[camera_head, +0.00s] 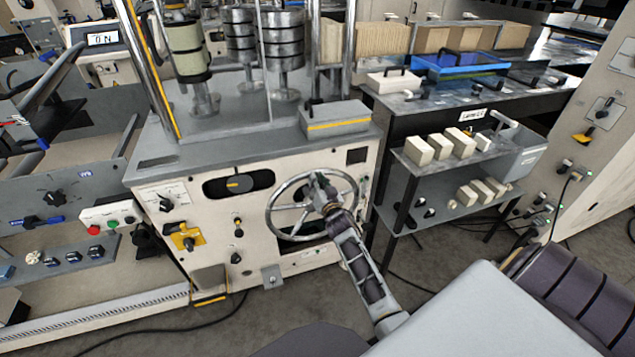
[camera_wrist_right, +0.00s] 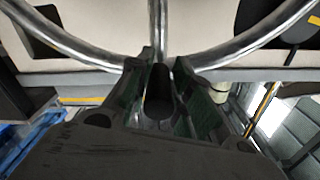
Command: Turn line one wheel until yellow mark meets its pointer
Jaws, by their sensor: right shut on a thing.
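The line one wheel (camera_head: 273,222) is a chrome handwheel with spokes on the cream front of the machine. My right gripper (camera_head: 318,184) reaches it from the lower right and overlaps its upper middle. In the right wrist view, my gripper (camera_wrist_right: 158,80) is shut around the wheel (camera_wrist_right: 215,57) where a spoke meets the rim. A dark oval window (camera_head: 210,188) left of the wheel shows a dark drum with a short yellow mark (camera_head: 233,185). My left gripper is not in view.
A grey box with a yellow stripe (camera_head: 335,119) sits on the machine top above the wheel. A yellow-plated switch (camera_head: 187,238) is at the left of the panel. A shelf with cream blocks (camera_head: 440,146) stands close on the right. A cable lies on the floor.

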